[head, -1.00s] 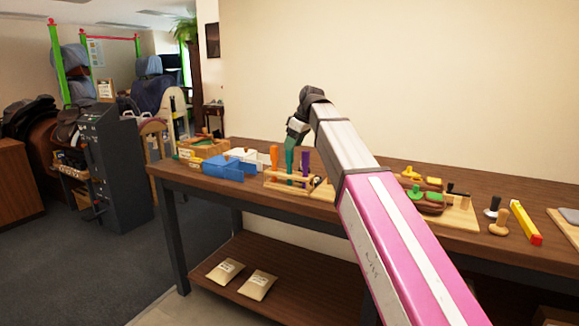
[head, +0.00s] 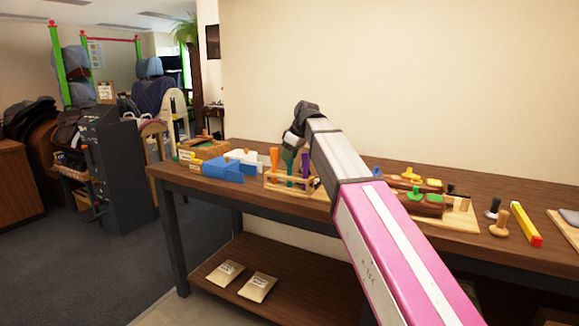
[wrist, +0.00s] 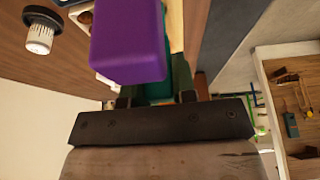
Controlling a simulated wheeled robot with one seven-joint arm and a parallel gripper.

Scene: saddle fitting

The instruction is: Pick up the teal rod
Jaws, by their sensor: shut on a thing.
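The teal rod (head: 289,160) stands in the wooden rack (head: 290,185) on the bench, between an orange rod (head: 275,158) and a purple rod (head: 305,165). My gripper (head: 291,146) is at the top of the teal rod. In the wrist view, my gripper (wrist: 156,94) has its fingers on either side of the teal rod (wrist: 154,92) and is shut on it. The purple rod (wrist: 128,42) looms close in front there and hides much of the teal rod. The teal rod's lower end appears to be still in the rack.
A blue bin (head: 223,169) and a wooden box (head: 205,148) stand left of the rack. To the right are a board with green and yellow knobbed pieces (head: 415,193), a wooden knob (head: 499,225) and a yellow bar (head: 526,225). The wall is behind the bench.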

